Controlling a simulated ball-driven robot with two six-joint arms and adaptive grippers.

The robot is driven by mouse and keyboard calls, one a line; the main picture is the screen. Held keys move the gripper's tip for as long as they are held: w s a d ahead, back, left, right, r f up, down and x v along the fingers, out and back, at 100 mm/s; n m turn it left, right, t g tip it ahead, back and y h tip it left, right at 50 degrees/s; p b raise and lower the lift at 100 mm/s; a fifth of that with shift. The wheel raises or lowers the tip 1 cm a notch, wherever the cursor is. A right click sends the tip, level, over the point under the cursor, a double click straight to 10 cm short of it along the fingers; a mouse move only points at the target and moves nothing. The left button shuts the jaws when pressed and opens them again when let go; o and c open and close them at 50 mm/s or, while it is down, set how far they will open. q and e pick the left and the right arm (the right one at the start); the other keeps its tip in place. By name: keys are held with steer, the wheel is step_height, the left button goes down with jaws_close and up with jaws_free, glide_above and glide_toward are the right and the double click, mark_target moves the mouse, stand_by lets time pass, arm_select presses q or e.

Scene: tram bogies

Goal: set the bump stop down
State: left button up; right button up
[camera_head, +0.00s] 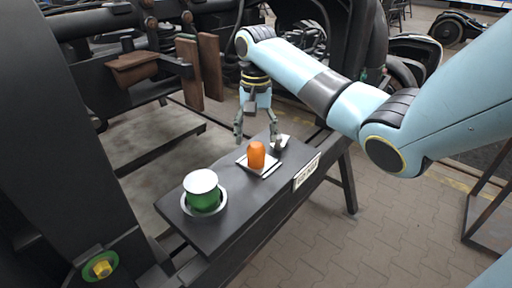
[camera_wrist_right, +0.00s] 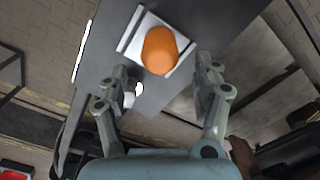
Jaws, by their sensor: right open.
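The bump stop (camera_head: 257,155) is an orange, rounded block. It stands upright on a small pale plate (camera_head: 266,170) on the dark bench. My right gripper (camera_head: 257,145) is open, its fingers above and behind the bump stop in the head view. In the right wrist view, the bump stop (camera_wrist_right: 160,50) sits on its plate (camera_wrist_right: 133,42) beyond the two spread fingertips (camera_wrist_right: 163,80), with nothing between them. Whether a finger touches it cannot be told, but a gap shows in the wrist view. My left gripper is not in view.
A green cup-like part with a white top (camera_head: 202,190) stands in a pale dish at the near end of the narrow bench (camera_head: 236,212). A small white label sits on the bench's front edge. Dark bogie frames stand behind and left; paved floor is open at the right.

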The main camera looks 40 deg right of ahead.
mark_target(256, 144)
step_height(256, 144, up, 6)
steer(key=shift+r, duration=0.15)
stand_by(0.6)
